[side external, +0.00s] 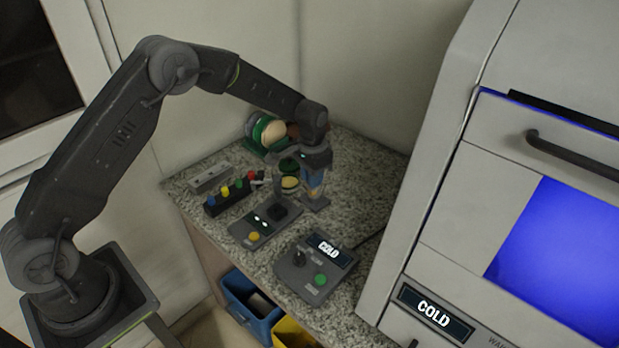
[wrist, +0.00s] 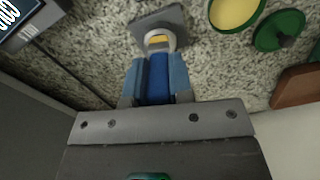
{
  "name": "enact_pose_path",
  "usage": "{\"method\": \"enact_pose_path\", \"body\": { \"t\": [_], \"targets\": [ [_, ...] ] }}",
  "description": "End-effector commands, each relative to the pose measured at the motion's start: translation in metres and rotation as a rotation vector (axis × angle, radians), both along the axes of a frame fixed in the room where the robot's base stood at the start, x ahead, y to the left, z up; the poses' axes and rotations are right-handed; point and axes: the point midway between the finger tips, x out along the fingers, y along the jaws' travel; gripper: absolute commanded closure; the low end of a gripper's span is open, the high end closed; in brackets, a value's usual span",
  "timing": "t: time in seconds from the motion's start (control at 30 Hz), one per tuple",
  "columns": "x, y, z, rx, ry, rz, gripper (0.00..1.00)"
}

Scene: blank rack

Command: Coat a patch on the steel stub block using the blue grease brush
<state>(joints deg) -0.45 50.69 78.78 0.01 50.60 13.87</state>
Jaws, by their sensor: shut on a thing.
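My gripper (side external: 313,178) is over the right part of the granite counter, pointing down. In the wrist view my gripper (wrist: 157,75) is shut on the blue handle of the grease brush (wrist: 156,84). The brush's lower end is in or just above a pale ring-shaped holder (wrist: 148,38) with yellow inside it. The holder's grey base plate (side external: 316,202) rests on the counter; I cannot tell whether the brush is clear of it. A low grey metal block (side external: 210,179) at the counter's left may be the steel stub block; its identity is unclear.
A rack of coloured pieces (side external: 229,193), two control boxes (side external: 258,230) (side external: 316,266) and a large COLD machine (side external: 432,313) surround the space.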

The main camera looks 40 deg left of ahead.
Motion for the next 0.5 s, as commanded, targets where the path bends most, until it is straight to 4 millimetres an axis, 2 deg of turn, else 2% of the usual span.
{"method": "enact_pose_path", "body": {
  "t": [0.37, 0.5],
  "targets": [
    [0.034, -0.003, 0.002, 0.000, 0.001, -0.001, 1.00],
    [0.023, -0.002, 0.003, 0.000, 0.002, -0.001, 1.00]
  ]
}}
